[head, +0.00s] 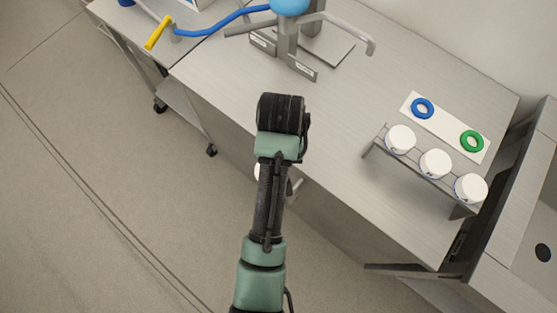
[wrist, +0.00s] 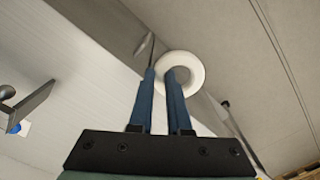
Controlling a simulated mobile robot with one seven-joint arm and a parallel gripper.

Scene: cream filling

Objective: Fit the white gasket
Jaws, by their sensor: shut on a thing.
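The white gasket (wrist: 197,75), a thick white ring, shows in the wrist view at the fingertips. My gripper (wrist: 161,74) has two blue fingers shut on the ring's left side, with the right finger over its hole. In the head view my arm hides most of the gripper; a small white edge (head: 258,170) beside the arm may be the gasket. The filling machine (head: 286,50) stands on the table at the top, with a blue part (head: 290,6) and a bent grey pipe. The gasket is apart from it.
A white strip (head: 445,127) on the table (head: 340,115) carries a blue ring (head: 423,108) and a green ring (head: 471,141). A rack (head: 413,167) holds three white jars. The table's middle is clear.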

